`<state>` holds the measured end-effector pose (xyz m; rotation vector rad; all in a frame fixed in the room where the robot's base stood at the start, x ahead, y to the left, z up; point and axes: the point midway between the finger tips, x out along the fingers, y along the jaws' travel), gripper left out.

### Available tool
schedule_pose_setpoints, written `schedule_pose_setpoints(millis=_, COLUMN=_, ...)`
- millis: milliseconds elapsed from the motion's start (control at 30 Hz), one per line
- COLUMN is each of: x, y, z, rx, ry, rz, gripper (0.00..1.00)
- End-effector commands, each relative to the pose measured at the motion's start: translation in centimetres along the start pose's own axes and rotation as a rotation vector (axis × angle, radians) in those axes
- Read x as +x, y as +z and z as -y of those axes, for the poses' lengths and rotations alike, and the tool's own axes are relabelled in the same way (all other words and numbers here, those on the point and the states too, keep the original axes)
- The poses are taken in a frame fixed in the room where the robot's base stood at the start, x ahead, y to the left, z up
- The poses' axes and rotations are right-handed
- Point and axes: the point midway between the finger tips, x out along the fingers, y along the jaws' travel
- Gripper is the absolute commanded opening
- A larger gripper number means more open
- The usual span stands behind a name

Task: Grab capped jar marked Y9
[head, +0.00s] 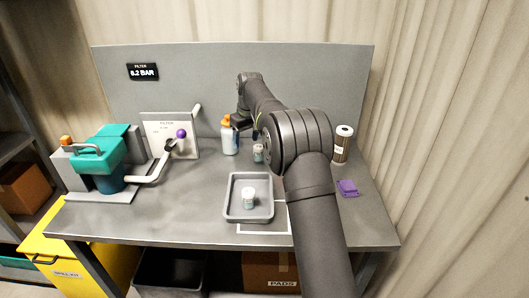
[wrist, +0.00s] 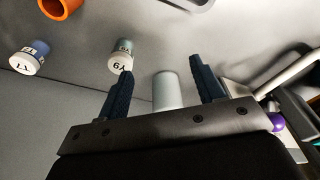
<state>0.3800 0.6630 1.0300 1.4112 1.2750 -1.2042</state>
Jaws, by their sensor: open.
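The jar marked Y9 (wrist: 122,56) stands on the grey table in the wrist view, its marking upside down, just beyond the tip of my left finger. It is small, with a grey-green part and a white part. It appears to be the small jar (head: 258,153) behind the tray in the head view. My gripper (wrist: 160,75) is open, its two dark blue fingers apart and not touching the Y9 jar. A pale cylinder (wrist: 167,91) shows between the fingers, its lower part hidden by the gripper; I cannot tell if it is touched.
Another marked jar (wrist: 31,57) and an orange round thing (wrist: 61,7) stand nearby. An orange-topped bottle (head: 229,138) is beside my arm.

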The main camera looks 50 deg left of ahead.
Motion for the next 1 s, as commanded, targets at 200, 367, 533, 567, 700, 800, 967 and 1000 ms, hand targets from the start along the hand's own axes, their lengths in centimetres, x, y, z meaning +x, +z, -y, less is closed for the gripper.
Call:
schedule_pose_setpoints(millis=200, x=-4.5, y=1.9, z=-5.8, rx=0.086, ry=0.027, rz=-0.191, gripper=0.62)
schedule_pose_setpoints(millis=367, x=-4.5, y=2.1, z=-6.9, rx=0.103, ry=0.035, rz=-0.230, gripper=0.62)
schedule_pose_setpoints(millis=533, x=-1.2, y=1.4, z=-7.0, rx=0.102, ry=0.034, rz=-0.228, gripper=0.62)
schedule_pose_setpoints(millis=567, x=-0.5, y=1.2, z=-7.0, rx=0.102, ry=0.033, rz=-0.227, gripper=0.62)
schedule_pose_setpoints(millis=700, x=2.5, y=0.6, z=-7.1, rx=0.101, ry=0.033, rz=-0.227, gripper=0.62)
schedule_pose_setpoints(millis=800, x=4.3, y=0.1, z=-7.2, rx=0.101, ry=0.034, rz=-0.228, gripper=0.62)
schedule_pose_setpoints(millis=967, x=6.2, y=-0.4, z=-7.3, rx=0.101, ry=0.035, rz=-0.228, gripper=0.62)
schedule_pose_setpoints(millis=1000, x=6.4, y=-0.4, z=-7.3, rx=0.101, ry=0.035, rz=-0.229, gripper=0.62)
